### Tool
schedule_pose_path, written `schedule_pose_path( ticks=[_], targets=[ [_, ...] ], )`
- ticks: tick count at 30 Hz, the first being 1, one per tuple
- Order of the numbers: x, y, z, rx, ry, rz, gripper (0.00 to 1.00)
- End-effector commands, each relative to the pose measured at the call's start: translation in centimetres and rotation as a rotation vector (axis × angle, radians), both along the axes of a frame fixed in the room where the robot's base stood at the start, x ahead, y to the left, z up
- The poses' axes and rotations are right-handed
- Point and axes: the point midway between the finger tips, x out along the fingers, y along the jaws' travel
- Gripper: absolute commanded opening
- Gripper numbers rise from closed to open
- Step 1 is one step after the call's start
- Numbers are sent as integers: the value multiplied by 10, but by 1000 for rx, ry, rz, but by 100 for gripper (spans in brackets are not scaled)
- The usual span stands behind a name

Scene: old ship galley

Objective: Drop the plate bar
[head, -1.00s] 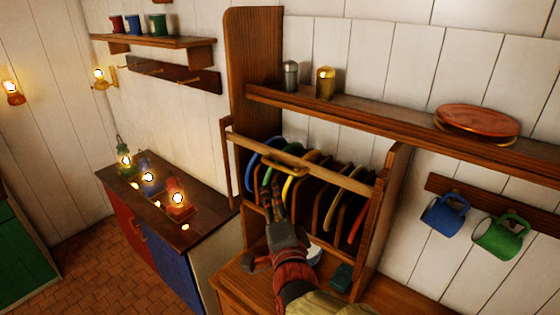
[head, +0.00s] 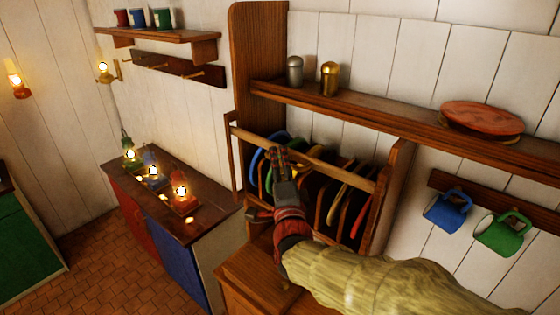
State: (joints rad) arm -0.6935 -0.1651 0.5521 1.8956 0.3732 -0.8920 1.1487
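The plate bar (head: 336,170) is a light wooden rail across the upper front of the wooden plate rack (head: 394,190). It spans from the left post to the right post. Coloured plates stand on edge behind it, among them a blue plate (head: 256,165), a yellow one (head: 340,190) and a red one (head: 361,218). My gripper (head: 279,160) is at the bar, left of its middle, with its fingers pointing up and overlapping it in the head view. The fingers hide that stretch of the bar, including its brass handle. Whether they close on it cannot be told.
A shelf (head: 400,121) with two shakers (head: 329,78) and stacked plates (head: 482,117) runs above. Blue (head: 444,212) and green mugs (head: 500,236) hang at right. Lit lanterns (head: 183,194) stand on the left cabinet. Floor (head: 90,262) is clear at lower left.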

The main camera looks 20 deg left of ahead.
Motion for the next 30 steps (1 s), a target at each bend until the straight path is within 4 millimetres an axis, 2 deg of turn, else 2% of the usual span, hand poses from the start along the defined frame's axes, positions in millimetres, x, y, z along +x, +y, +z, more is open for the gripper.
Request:
schedule_pose_path(
  ticks=[7, 21, 30],
  targets=[
    [0, 0, 0, 0, 1, 0, 27],
    [0, 0, 0, 0, 1, 0, 1],
    [0, 0, 0, 0, 1, 0, 0]
  ],
)
